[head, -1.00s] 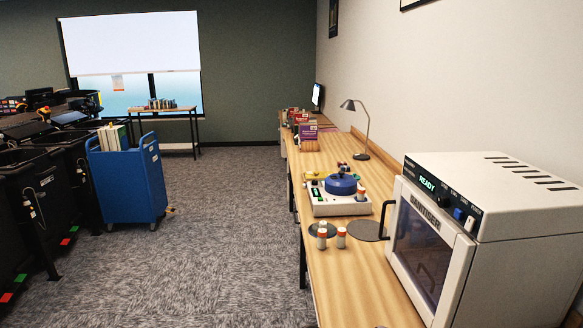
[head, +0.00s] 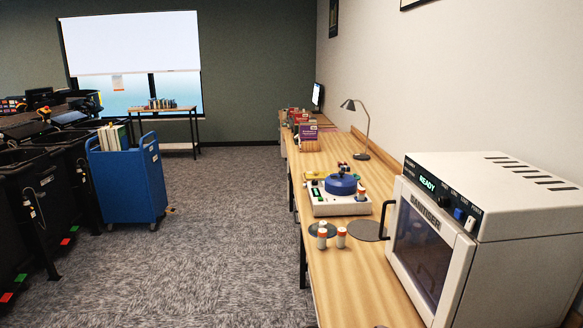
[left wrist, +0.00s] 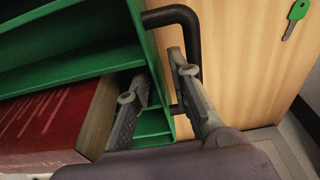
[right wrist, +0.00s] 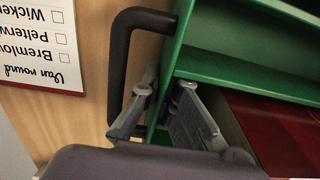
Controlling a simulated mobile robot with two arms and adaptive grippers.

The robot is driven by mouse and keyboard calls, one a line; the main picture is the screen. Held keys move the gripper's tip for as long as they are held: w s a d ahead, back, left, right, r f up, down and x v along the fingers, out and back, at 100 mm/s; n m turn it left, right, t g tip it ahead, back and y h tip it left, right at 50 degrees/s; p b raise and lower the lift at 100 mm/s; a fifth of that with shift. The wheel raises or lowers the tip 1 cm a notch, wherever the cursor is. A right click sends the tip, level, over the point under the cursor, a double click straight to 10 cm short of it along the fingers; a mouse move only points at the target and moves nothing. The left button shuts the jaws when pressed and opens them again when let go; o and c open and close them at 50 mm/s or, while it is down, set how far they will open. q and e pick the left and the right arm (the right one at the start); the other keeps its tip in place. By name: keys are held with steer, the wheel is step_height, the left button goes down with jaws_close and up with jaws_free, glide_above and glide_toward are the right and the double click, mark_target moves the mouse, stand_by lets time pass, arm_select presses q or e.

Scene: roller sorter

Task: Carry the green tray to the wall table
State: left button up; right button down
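The green tray (left wrist: 120,38) fills much of the left wrist view, with a black handle (left wrist: 190,30) at its end. A red book (left wrist: 45,115) lies in it. The tray (right wrist: 225,30) also shows in the right wrist view, with another black handle (right wrist: 115,65). My left gripper (left wrist: 160,75) is open, its fingers apart at the tray's end wall beside the handle. My right gripper (right wrist: 168,80) is open likewise at the other end wall. I cannot tell whether the fingers touch the tray. The head view shows neither tray nor grippers.
The tray is over a wooden surface (right wrist: 55,120) with a printed list (right wrist: 40,40) and a green key-like tag (left wrist: 297,14) beside it. In the head view a long wooden bench (head: 345,270) with a sanitiser (head: 500,230) runs along the right wall. A blue cart (head: 130,190) stands left; the carpet (head: 220,230) between is clear.

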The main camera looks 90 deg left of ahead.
arm_select(q)
step_height(320, 180, up, 14)
steer(key=s, duration=0.2)
steer(key=shift+f, duration=0.15)
arm_select(e)
steer(key=shift+a+r, duration=0.1)
stand_by(1.4)
arm_select(q)
steer(key=a+r, duration=0.5)
steer(key=a, duration=0.4)
stand_by(0.8)
arm_select(e)
steer(key=c, duration=1.9)
jaws_free()
steer(key=shift+r, duration=6.95)
